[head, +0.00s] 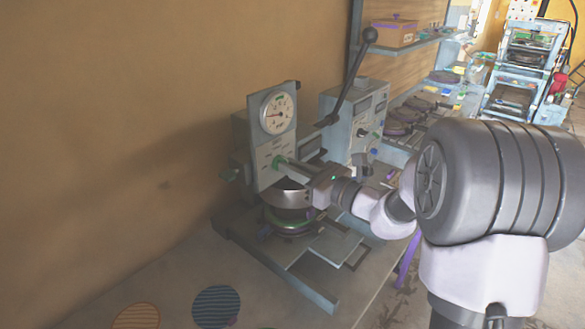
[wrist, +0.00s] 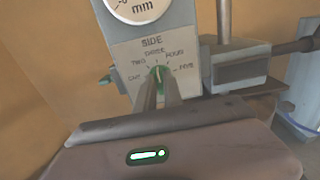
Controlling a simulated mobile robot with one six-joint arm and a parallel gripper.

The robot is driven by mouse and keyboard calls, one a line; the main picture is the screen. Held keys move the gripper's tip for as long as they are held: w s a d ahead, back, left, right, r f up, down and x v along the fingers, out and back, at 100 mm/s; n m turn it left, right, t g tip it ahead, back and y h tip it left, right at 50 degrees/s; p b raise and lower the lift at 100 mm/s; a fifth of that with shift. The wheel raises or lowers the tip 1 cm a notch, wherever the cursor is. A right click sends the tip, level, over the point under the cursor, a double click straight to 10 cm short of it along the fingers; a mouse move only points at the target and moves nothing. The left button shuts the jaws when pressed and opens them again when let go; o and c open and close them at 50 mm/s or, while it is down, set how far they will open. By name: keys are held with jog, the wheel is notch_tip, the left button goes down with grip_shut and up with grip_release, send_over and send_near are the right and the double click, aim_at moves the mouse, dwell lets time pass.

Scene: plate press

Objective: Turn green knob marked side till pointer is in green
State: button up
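The green knob (wrist: 158,71) sits on a grey panel (wrist: 183,42) under the word SIDE, with a ring of small position labels around it. It also shows in the head view (head: 277,162). My gripper (wrist: 160,80) reaches straight to the panel; its two fingers lie close together on either side of the knob and look shut on it. The fingers hide much of the knob's lower part. Above is a round white gauge (head: 277,112) whose dark pointer points left in the head view. In the wrist view only the gauge's bottom, marked mm, shows.
A second grey panel (head: 362,128) and a long black-knobbed lever (head: 352,76) stand just right of the gauge panel. A round metal press part (head: 287,198) lies below my gripper. Striped discs (head: 216,306) lie at the front left of the bench.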

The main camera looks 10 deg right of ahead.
grip_shut()
jog(key=m+p, duration=0.7)
jog(key=p, duration=0.3)
jog(key=m+p, duration=0.8)
jog(key=p, duration=0.1)
jog(key=shift+w+d+f+m+p, duration=0.1)
jog(key=shift+d+m+p, duration=0.05)
jog(key=shift+m+p, duration=0.2)
jog(key=shift+f+m, duration=0.1)
jog(key=shift+m, duration=0.15)
jog(key=o, duration=0.6)
grip_release()
